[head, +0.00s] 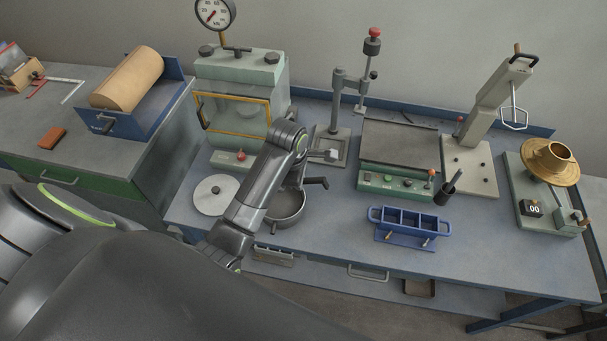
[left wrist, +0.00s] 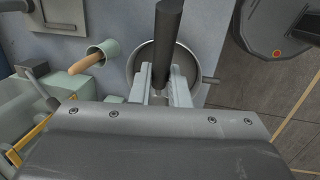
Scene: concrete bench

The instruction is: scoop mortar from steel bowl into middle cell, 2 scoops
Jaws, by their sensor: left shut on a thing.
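The steel bowl (head: 287,212) stands on the bench, partly hidden under my left arm; its rim also shows in the left wrist view (left wrist: 133,66). My left gripper (head: 296,186) is over the bowl, shut on a dark-handled tool, whose handle (head: 317,182) sticks out to the right. In the left wrist view the handle (left wrist: 168,40) rises between the fingers; the tool's lower end is hidden. Mortar in the bowl cannot be made out. The blue three-cell mould (head: 408,222) stands to the right, apart from the gripper; its cell contents are unclear. My right gripper is not in view.
A white disc (head: 216,195) lies left of the bowl. A green-based machine (head: 395,182) stands behind the mould, with a black cup (head: 444,196) beside it. A pale cup (left wrist: 104,50) with a wooden-handled tool is near the bowl. Bench between bowl and mould is clear.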

